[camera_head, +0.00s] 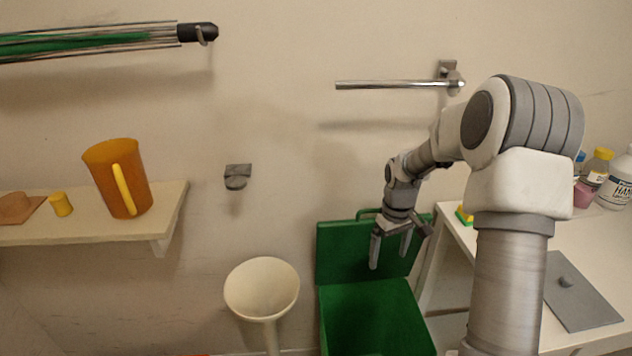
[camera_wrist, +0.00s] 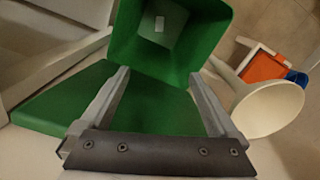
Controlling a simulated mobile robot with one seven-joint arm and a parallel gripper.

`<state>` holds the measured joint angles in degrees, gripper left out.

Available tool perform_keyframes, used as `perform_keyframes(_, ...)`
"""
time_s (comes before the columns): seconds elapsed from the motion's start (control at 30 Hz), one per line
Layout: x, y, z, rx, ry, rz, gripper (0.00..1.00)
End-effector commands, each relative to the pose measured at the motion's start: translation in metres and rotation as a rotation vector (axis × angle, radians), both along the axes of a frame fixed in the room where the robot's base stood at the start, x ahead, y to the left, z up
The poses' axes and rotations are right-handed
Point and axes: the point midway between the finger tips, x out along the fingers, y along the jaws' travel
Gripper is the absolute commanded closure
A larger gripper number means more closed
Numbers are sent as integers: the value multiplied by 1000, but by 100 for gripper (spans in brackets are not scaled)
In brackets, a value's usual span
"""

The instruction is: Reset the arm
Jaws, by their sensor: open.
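My gripper (camera_head: 391,250) hangs from my bent arm on the right side of the head view, its fingers pointing down. It is in front of the raised lid of a green bin (camera_head: 372,318). In the wrist view, my gripper (camera_wrist: 158,95) is open, with its two fingers spread wide and nothing between them. The green bin (camera_wrist: 205,45) shows beyond the fingertips, open, with a small white patch at its bottom.
A white table (camera_head: 590,270) with bottles (camera_head: 601,160) and a grey plate (camera_head: 578,290) stands on the right. A cream funnel-shaped stand (camera_head: 262,288) is left of the bin. A shelf (camera_head: 165,212) holds an orange pitcher (camera_head: 118,180). A metal bar (camera_head: 390,85) sticks out from the wall.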

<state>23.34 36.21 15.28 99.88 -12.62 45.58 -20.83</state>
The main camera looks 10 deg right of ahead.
Motion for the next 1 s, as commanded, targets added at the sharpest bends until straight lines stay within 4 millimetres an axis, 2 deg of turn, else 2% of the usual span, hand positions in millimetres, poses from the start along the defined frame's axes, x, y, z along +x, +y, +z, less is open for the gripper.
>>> perform_keyframes(0.07,-1,2,6,-5,-6,-1,4)
perform_keyframes(0.17,-6,6,25,-20,-24,-8,4)
perform_keyframes(0.37,-31,23,87,-64,-87,-44,4)
perform_keyframes(0.5,-57,36,126,-85,-139,-79,4)
perform_keyframes(0.7,-99,54,173,-92,-219,-133,4)
perform_keyframes(1.0,-171,78,217,-57,-341,-219,4)
